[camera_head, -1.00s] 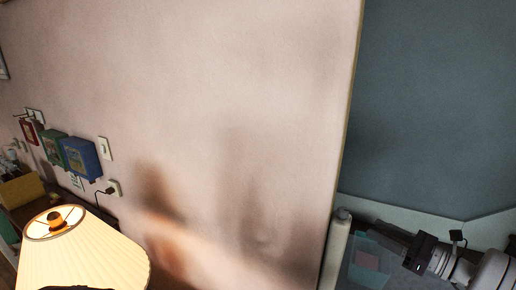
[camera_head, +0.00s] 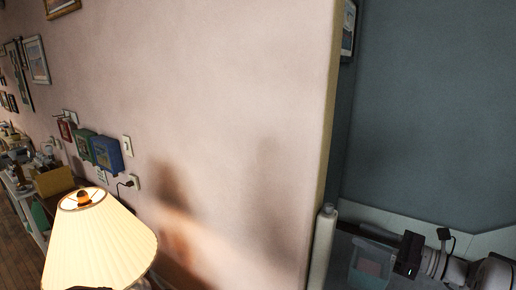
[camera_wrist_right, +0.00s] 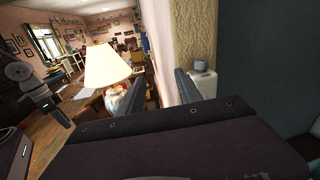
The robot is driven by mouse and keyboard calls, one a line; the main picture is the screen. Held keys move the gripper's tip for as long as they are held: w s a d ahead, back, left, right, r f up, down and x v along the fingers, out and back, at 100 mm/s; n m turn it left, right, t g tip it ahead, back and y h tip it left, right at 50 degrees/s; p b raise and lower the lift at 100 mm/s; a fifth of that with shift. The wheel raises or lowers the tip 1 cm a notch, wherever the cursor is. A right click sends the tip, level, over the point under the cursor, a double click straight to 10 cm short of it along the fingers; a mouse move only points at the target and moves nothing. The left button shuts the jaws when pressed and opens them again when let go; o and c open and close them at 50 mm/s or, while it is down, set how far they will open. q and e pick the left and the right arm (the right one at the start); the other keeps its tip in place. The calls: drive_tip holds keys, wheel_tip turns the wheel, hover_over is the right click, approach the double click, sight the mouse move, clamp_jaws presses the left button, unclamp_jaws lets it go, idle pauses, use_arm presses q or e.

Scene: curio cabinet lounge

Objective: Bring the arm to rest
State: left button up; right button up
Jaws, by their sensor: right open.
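My right arm comes in at the bottom right of the head view, its right gripper (camera_head: 385,238) pointing left past the wall corner. In the right wrist view the two dark fingers of this right gripper (camera_wrist_right: 168,88) stand apart with nothing between them. A grey arm at the left of the wrist view looks like my left arm, with its dark left gripper (camera_wrist_right: 58,112) seen small; its jaws cannot be made out. The head view does not show the left gripper clearly.
A lit lamp with a pleated shade (camera_head: 100,245) stands at lower left; the wrist view shows it too (camera_wrist_right: 104,66). The pink wall ends at a pale corner edge (camera_head: 325,150). A translucent bin (camera_head: 372,262) sits below the right gripper. Wall boxes (camera_head: 107,153) hang left.

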drive_tip(key=s+a+f+n+g, duration=0.2)
drive_tip(key=s+a+n+g, duration=0.15)
drive_tip(key=a, duration=0.35)
drive_tip(key=s+a+f+n+g+h, duration=0.1)
drive_tip(key=s+a+f+n+g, duration=0.1)
drive_tip(key=s+a+g, duration=0.35)
drive_tip(key=s+a+f+n+g, duration=0.2)
drive_tip(key=a+n, duration=0.1)
drive_tip(key=a, duration=0.6)
drive_tip(key=s+f+n+g+h, duration=0.2)
drive_tip(key=s+f+n+h, duration=0.5)
drive_tip(key=s+f, duration=0.3)
drive_tip(key=d+f+n+t+h, duration=0.2)
drive_tip(key=d+f+n+h, duration=0.3)
drive_tip(key=d+n, duration=0.4)
drive_tip(key=shift+d+t, duration=0.4)
drive_tip(key=shift+d, duration=0.55)
